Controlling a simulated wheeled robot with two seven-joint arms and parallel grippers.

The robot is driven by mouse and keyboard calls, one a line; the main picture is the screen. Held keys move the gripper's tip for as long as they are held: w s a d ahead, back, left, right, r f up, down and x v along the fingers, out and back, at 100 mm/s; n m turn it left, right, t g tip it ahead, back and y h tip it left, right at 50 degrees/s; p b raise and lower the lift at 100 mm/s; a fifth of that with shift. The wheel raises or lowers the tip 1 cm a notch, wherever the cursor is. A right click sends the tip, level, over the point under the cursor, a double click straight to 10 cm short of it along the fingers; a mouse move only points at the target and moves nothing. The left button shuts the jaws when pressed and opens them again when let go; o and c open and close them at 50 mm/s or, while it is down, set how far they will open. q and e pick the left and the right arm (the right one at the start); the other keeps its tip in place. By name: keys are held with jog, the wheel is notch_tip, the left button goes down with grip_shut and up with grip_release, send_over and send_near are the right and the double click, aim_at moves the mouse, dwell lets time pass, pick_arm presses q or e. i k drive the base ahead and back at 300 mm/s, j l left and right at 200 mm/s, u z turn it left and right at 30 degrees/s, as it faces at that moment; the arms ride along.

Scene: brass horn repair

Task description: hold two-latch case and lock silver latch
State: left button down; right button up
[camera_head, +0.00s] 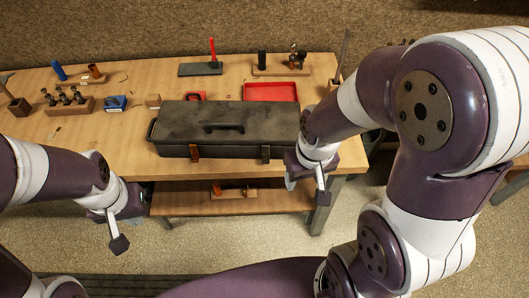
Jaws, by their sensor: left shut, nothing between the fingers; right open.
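A long dark grey case (180,125) lies closed on the wooden workbench, its handle on top of the lid. Two latches show on its front face: a copper-brown latch (194,153) toward the left and a greyish latch (265,154) toward the right. Whether either is locked is too small to tell. My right gripper (291,182) is open, in front of the bench edge near the case's right front corner, just right of the greyish latch. My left gripper (137,221) is shut and empty, low in front of the bench, left of the case and apart from it.
Behind the case are a red tray (270,91), a red-handled tool on a dark plate (200,69) and a wooden tool holder (282,70). A wooden rack (70,106) and a blue item (115,102) stand left. A lower shelf (180,202) runs under the bench.

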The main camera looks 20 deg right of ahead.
aim_at(266, 148)
jog(key=i+j, duration=0.15)
jog(key=j, duration=0.15)
jog(key=i+j, duration=0.3)
jog(key=j, duration=0.25)
jog(key=z, duration=0.45)
jog(key=j+z, duration=0.15)
jog(key=z, duration=0.3)
jog(key=j+z, duration=0.1)
jog(key=z, duration=0.8)
jog(key=j, duration=0.05)
